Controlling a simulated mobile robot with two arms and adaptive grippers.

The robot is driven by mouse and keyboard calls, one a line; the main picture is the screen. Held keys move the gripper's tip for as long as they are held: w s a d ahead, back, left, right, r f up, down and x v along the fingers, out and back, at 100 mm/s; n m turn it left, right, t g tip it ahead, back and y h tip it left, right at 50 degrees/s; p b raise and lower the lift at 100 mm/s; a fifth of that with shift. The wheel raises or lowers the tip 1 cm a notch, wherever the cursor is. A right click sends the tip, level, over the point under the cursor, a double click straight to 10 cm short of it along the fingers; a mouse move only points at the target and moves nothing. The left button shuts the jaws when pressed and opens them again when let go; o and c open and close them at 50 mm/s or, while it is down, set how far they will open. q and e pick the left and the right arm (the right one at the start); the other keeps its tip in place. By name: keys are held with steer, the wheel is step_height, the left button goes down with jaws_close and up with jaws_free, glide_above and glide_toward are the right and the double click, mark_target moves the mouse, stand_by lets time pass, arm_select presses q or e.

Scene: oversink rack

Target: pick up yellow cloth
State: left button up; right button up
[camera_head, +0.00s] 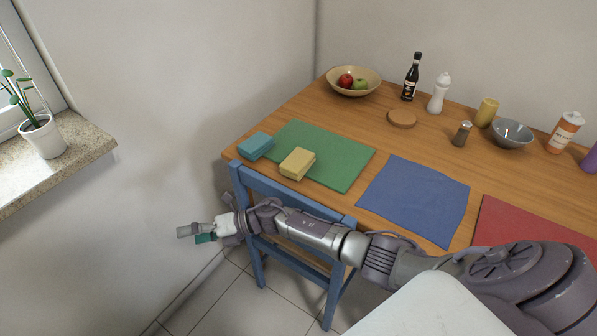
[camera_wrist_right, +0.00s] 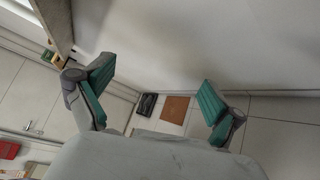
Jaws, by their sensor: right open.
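The yellow cloth (camera_head: 297,164) looks like a thick folded block. It lies on the front left part of a green mat (camera_head: 335,172) on the wooden table. My right gripper (camera_head: 190,235) is in front of the table's left end, beyond the blue chair's left side, and points left toward the wall. It is well apart from the cloth. In the right wrist view my right gripper (camera_wrist_right: 157,100) has its two teal-padded fingers spread, with nothing between them. The cloth does not show in that view. My left gripper is not in view.
A teal folded block (camera_head: 256,146) lies left of the yellow cloth. A blue chair (camera_head: 290,190) stands at the table's front edge, behind my right arm. A blue mat (camera_head: 415,200) and red mat (camera_head: 530,228) lie to the right. Bottles and bowls stand farther back.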

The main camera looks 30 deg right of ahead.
step_height(320, 180, up, 4)
steer(key=s+a+f+n+g+h+b, duration=0.1)
steer(key=n+g, duration=0.4)
steer(key=n, duration=0.4)
steer(key=n+h+b, duration=0.6)
steer(key=n+h, duration=0.8)
steer(key=h, duration=0.6)
glide_toward(298, 159)
steer(key=shift+t, duration=0.4)
steer(key=x, duration=0.2)
steer(key=b+x, duration=0.1)
steer(key=x, duration=0.1)
steer(key=shift+s+d, duration=0.2)
steer(key=shift+s, duration=0.1)
steer(key=x, duration=0.5)
steer(key=shift+a+f, duration=0.1)
steer(key=shift+f, duration=0.2)
steer(key=shift+w+d+f, duration=0.1)
steer(key=shift+d+f, duration=0.1)
steer(key=shift+f, duration=0.1)
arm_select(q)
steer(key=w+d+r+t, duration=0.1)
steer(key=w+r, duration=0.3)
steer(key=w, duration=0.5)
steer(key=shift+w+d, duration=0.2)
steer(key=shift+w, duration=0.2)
arm_select(e)
steer(key=c, duration=1.1)
